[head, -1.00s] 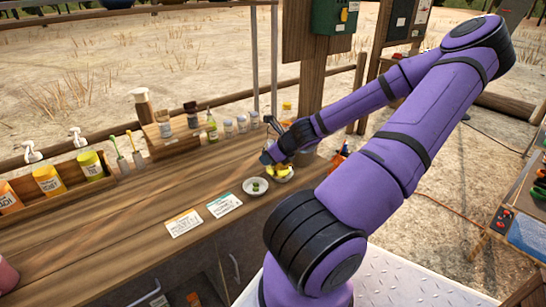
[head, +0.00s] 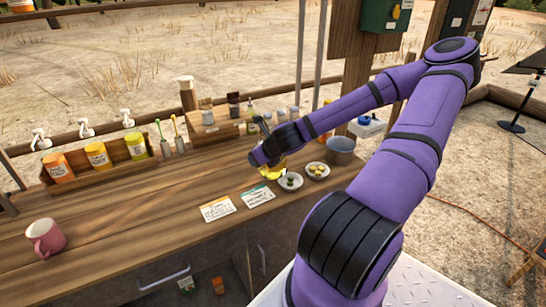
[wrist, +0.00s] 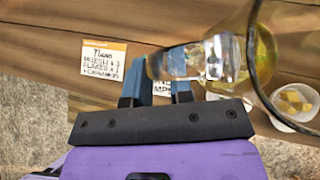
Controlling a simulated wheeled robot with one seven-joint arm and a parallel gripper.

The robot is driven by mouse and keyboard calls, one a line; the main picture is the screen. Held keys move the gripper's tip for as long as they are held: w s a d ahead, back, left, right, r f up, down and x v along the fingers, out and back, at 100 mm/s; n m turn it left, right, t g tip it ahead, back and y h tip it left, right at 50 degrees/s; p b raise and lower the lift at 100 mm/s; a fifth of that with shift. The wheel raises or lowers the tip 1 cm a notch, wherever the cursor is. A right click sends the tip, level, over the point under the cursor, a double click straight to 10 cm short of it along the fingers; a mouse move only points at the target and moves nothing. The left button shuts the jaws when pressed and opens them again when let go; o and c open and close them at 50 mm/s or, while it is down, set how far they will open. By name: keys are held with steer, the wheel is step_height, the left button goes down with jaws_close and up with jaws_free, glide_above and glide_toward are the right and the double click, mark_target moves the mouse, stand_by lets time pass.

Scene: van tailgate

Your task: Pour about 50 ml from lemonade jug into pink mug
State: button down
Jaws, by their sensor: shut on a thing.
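The lemonade jug (head: 272,174) is clear glass with yellow liquid, partly hidden behind my gripper (head: 262,160) in the head view. In the wrist view the jug (wrist: 263,55) fills the upper right, and my gripper (wrist: 158,80) is shut on its clear handle. I cannot tell whether the jug's base touches the counter. The pink mug (head: 46,238) stands upright on the counter at the far left of the head view, well apart from the jug.
Two small bowls, one with green pieces (head: 290,181) and one with yellow pieces (head: 318,171), sit right of the jug beside a grey pot (head: 340,150). Two cards (head: 217,209) lie in front. Orange and yellow tubs (head: 97,155) and bottles line the back. The counter between is clear.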

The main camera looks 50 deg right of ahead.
steer(key=w+a+f, duration=0.1)
steer(key=w+a, duration=1.6)
steer(key=a, duration=0.2)
steer(key=shift+a, duration=0.3)
steer(key=shift+f, duration=0.1)
